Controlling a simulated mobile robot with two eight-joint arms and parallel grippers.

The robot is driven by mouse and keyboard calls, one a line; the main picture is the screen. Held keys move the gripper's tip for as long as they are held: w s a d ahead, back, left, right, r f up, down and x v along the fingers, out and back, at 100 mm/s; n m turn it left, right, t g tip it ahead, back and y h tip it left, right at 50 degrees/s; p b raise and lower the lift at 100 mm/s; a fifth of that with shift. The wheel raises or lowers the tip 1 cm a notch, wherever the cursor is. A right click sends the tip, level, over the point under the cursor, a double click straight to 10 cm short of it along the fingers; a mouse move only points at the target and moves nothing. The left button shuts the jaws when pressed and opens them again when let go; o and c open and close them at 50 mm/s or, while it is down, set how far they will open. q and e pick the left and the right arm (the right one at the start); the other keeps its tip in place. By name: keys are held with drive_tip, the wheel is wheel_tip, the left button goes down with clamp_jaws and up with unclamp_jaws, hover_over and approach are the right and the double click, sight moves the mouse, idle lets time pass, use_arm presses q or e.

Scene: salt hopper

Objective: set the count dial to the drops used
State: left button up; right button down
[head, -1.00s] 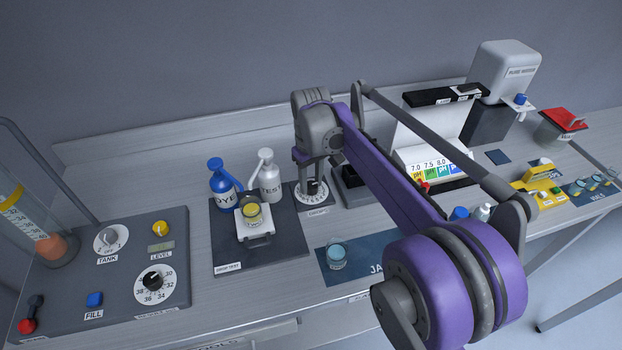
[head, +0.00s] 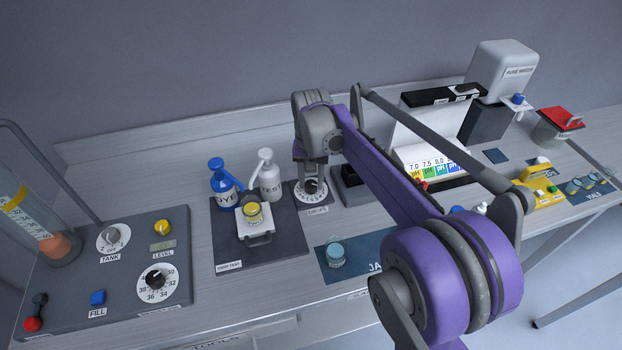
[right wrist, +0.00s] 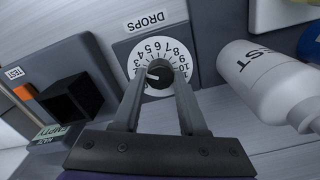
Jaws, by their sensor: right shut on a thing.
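The count dial (head: 311,196), a white scale marked DROPS with a black knob, stands on a grey plate at the back of the bench. It also shows in the right wrist view (right wrist: 134,67), with numbers up to 10 around it. My right gripper (head: 311,181) comes down onto the dial from above and is shut on its black knob (right wrist: 159,78). The knob's white mark points left, toward the low numbers; the exact number is hard to read. The fingers hide part of the scale. My left gripper is not in view.
A white TEST bottle (head: 269,180) and blue DYE bottle (head: 222,184) stand left of the dial, behind a yellow-filled vial (head: 253,213). A black block (head: 350,188) is close on the right. A glass jar (head: 335,256) sits on the blue mat in front.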

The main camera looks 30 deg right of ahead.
sight(311, 183)
idle(0.3)
drive_tip(key=shift+c, duration=2.2)
unclamp_jaws()
wheel_tip(311, 183, up, 11)
drive_tip(key=p, duration=0.1)
drive_tip(key=shift+f, duration=0.15)
